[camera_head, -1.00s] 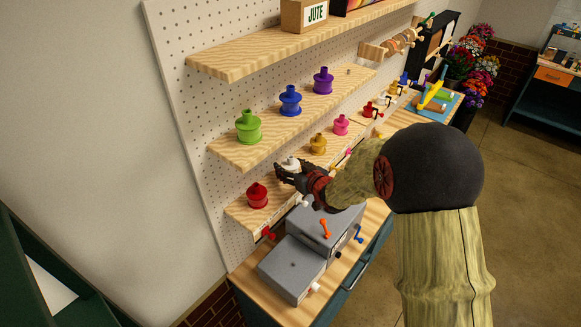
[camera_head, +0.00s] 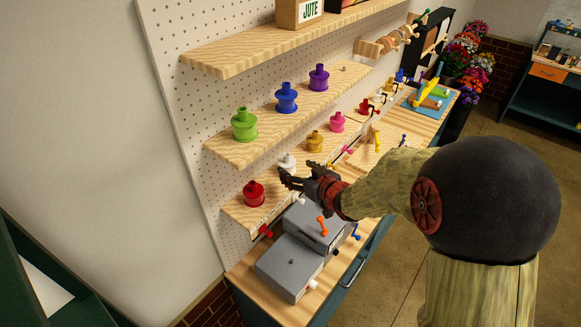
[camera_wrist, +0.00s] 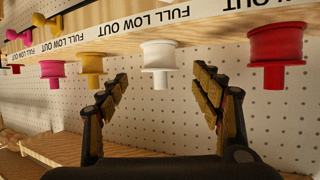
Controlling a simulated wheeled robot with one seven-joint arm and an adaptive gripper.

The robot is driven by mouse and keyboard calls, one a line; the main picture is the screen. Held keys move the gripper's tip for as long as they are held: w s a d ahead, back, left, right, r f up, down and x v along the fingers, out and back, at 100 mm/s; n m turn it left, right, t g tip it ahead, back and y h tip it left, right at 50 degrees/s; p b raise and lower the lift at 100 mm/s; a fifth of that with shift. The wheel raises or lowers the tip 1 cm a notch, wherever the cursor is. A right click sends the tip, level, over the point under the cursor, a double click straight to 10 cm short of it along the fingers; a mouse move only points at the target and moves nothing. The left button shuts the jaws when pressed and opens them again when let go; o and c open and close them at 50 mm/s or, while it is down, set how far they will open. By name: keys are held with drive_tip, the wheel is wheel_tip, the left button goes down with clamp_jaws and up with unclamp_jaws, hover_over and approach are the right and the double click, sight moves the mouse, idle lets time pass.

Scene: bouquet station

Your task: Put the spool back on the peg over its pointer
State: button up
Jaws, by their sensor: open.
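The white spool (camera_head: 287,162) stands upright on the lower shelf (camera_head: 233,212), between the red spool (camera_head: 253,194) and the yellow spool (camera_head: 314,141). A white pointer (camera_head: 299,200) shows near the shelf's front edge below it. My gripper (camera_head: 286,178) is open and empty, just in front of the white spool. In the wrist view, which looks upside down, the white spool (camera_wrist: 158,56) shows beyond the gap between the spread fingers (camera_wrist: 160,85), apart from them. Any peg under the white spool is hidden.
Green (camera_head: 244,125), blue (camera_head: 286,97) and purple (camera_head: 318,77) spools stand on the shelf above, with a small bare peg (camera_head: 343,69) to their right. Grey boxes (camera_head: 291,273) sit on the bench below my gripper. The pink spool (camera_head: 337,122) is farther along.

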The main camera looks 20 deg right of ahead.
drive_tip(key=s+d+r+m+g+h, duration=0.1)
drive_tip(key=s+d+r+g+h, duration=0.15)
drive_tip(key=s+r, duration=0.35)
drive_tip(key=s+d+r+m+g+h, duration=0.1)
drive_tip(key=s+d+r+m+h, duration=0.15)
drive_tip(key=s+r, duration=0.45)
drive_tip(key=s+a+g+y, duration=0.1)
drive_tip(key=s+a+g, duration=0.1)
drive_tip(key=s, duration=0.8)
drive_tip(key=s+a+f+g, duration=0.1)
drive_tip(key=s+a, duration=0.3)
drive_tip(key=s, duration=0.7)
drive_tip(key=shift+a+n+g+y, duration=0.35)
drive_tip(key=shift+a+g+y, duration=0.05)
drive_tip(key=shift+g, duration=0.05)
drive_tip(key=shift+f, duration=0.1)
wheel_tip(320, 180, down, 24)
drive_tip(key=b, duration=2.4)
drive_tip(key=shift+f, duration=0.1)
